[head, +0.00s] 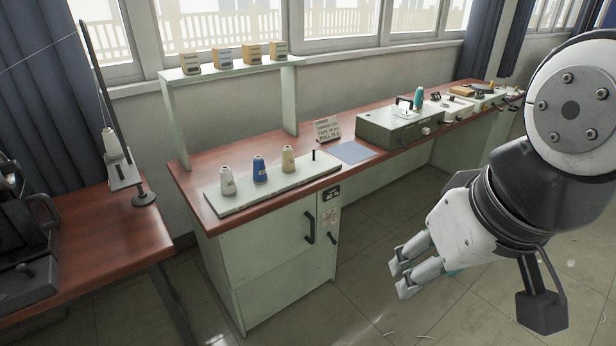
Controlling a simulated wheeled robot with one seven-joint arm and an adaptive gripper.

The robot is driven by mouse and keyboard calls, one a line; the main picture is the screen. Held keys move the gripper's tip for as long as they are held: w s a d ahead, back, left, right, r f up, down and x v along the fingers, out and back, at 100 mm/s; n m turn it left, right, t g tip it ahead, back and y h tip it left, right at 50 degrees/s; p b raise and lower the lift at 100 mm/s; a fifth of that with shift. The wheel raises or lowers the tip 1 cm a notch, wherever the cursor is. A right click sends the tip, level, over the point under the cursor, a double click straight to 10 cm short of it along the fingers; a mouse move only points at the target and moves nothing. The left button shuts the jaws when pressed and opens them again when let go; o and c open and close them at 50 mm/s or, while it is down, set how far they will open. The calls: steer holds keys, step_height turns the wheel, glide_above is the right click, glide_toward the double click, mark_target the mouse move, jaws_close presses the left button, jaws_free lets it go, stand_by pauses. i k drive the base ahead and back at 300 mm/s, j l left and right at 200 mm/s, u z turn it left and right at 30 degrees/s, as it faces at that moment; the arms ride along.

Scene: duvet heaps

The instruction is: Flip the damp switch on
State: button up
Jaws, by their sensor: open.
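My gripper (399,279) is at the lower right, its two fingers apart and empty, pointing left. It is in the air over the floor, right of the cabinet and clear of it. A small dark panel (331,193) is set in the cabinet's narrow front strip, just under the worktop edge. Smaller fittings (332,238) sit lower on that strip. I cannot read any label, so I cannot tell which one is the damp switch or how it is set.
The pale green cabinet (268,262) has a black handle (310,228). Its red-brown worktop carries a board (290,184) with three thread cones, a sign (327,130), a blue sheet (352,152) and a green-grey box (385,130). Another table (120,232) stands left. Floor between gripper and cabinet is open.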

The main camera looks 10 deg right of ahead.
mark_target(334, 243)
steer(key=k+l+z, duration=0.15)
steer(key=k, duration=0.25)
steer(key=i+l, duration=0.5)
steer(key=i+l+z, duration=0.1)
steer(key=i+l, duration=0.4)
steer(key=i, duration=0.2)
